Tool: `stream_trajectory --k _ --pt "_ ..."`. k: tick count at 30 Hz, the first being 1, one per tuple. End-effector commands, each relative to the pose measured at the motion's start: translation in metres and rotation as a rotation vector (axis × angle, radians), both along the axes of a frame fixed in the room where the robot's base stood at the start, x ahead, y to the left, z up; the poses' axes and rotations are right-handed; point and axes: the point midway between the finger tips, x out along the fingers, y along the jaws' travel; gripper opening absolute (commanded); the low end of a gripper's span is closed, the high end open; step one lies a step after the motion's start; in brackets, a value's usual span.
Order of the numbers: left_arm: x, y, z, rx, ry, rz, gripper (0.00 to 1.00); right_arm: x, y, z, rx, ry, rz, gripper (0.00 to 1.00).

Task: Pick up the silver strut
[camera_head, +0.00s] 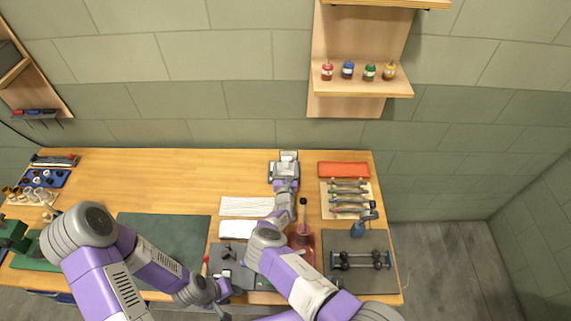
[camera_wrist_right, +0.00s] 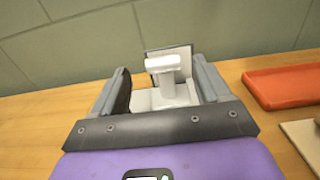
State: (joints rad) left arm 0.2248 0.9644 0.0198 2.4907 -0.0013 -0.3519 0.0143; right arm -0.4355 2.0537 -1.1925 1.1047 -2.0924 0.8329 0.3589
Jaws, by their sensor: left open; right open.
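A pale silver-white piece with a T-shaped top (camera_wrist_right: 165,68) stands upright at the back of the bench, in front of a small framed panel. I cannot tell for sure whether it is the silver strut. My right gripper (camera_wrist_right: 163,90) is open, with one finger to each side of this piece in the right wrist view; contact does not show. In the head view the right gripper (camera_head: 284,164) is at the bench's back edge and partly hides the piece. My left gripper (camera_head: 220,294) is low near the bench's front edge, open, its fingertips hard to make out.
An orange tray (camera_head: 343,170) lies right of the right gripper, with a beige tray of several tools (camera_head: 347,200) in front of it. A dark mat (camera_head: 380,283) carries a black rack. A red vessel (camera_head: 302,240) stands beside my right arm.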

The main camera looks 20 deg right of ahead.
Motion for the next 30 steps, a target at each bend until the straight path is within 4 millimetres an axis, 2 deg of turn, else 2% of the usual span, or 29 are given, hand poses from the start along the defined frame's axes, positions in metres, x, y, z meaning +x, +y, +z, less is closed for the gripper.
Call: stream_trajectory --k 5,15,27,30 --pt "0.000 0.000 -0.002 0.000 0.000 0.000 0.43 0.010 -0.004 -0.001 0.003 -0.002 -0.001 0.77" --pt "0.000 0.000 -0.016 0.000 0.000 0.000 0.43 0.045 -0.016 -0.004 0.004 -0.004 0.000 0.77" --pt "0.000 0.000 -0.017 0.000 0.000 0.000 0.43 0.052 -0.018 -0.002 0.003 -0.003 0.000 0.77" --pt "0.000 0.000 -0.017 0.000 0.000 0.000 0.43 0.052 -0.018 -0.002 0.003 -0.003 0.000 0.61"
